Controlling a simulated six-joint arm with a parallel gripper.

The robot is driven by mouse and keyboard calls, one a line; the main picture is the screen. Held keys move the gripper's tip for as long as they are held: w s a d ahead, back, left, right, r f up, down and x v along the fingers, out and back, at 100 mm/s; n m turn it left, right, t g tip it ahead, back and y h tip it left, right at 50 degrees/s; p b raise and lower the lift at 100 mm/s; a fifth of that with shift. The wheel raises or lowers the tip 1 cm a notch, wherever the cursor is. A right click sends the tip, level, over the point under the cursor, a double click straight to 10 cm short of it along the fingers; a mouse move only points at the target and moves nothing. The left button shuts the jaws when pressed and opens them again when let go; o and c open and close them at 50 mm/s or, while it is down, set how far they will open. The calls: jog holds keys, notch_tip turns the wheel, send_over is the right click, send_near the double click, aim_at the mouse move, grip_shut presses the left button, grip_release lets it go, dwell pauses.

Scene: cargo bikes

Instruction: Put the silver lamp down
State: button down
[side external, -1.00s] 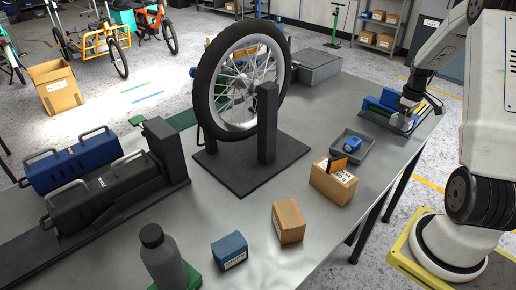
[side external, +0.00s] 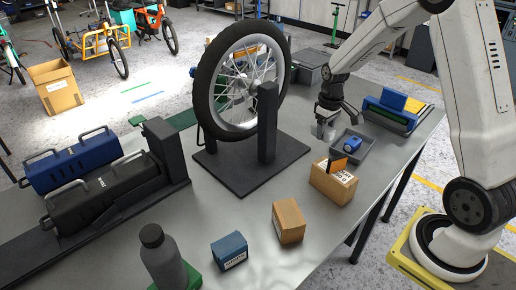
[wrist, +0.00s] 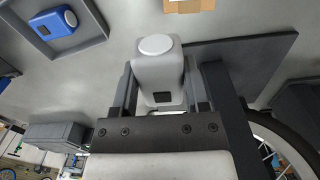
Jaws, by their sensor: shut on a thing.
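The silver lamp (wrist: 158,68) is a light grey block with a round pale lens and a small dark panel. My gripper (wrist: 160,90) is shut on it, with one finger on each side. In the side view my gripper (side external: 326,122) points down between the wheel stand and the tray, holding the lamp (side external: 322,132) low over the table. I cannot tell whether the lamp touches the table. A blue lamp (side external: 352,146) lies in the grey tray (side external: 368,146), just right of my gripper; it also shows in the wrist view (wrist: 54,22).
A bike wheel (side external: 203,103) stands on a dark base plate (side external: 240,178) left of my gripper. A cardboard box (side external: 333,183) is in front of the tray. A blue-and-green holder (side external: 392,112) is at the right, and a grey box (side external: 307,70) behind. Bare table lies around the tray.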

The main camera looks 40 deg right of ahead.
jog(key=a, duration=1.7)
jog(key=shift+n, duration=0.3)
jog(key=w+d+f+m, duration=0.1)
jog(key=w+d+m, duration=0.2)
jog(key=w+d, duration=0.3)
jog(key=w+d+f+m, duration=0.2)
jog(key=w+d, duration=0.3)
jog(key=d, duration=1)
jog(key=w+d+f+m, duration=0.2)
jog(key=w+d+m, duration=0.2)
jog(key=d, duration=0.7)
jog(key=shift+w+d+f, duration=0.15)
jog(key=shift+w, duration=1.15)
jog(key=shift+f, duration=0.15)
jog(key=shift+f, duration=3.2)
